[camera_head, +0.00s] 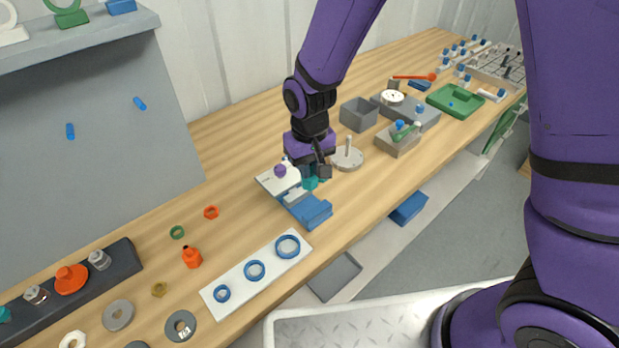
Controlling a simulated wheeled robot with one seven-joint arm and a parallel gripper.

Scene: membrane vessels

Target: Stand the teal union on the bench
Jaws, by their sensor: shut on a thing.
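My purple and black arm reaches down to the middle of the wooden bench (240,130). My gripper (317,174) is shut on the teal union (310,184), which shows as a small teal piece at the fingers. The fingers hide much of the union, and its tilt is hard to tell. It is near the blue block (310,211) and the pale plate (279,178) with a purple knob; I cannot tell whether it touches them or the bench.
A round grey base with an upright post (347,157) stands just right of my gripper. A grey open box (359,114) is behind it. A white strip with blue rings (256,271) lies in front. Bare bench lies left of the pale plate.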

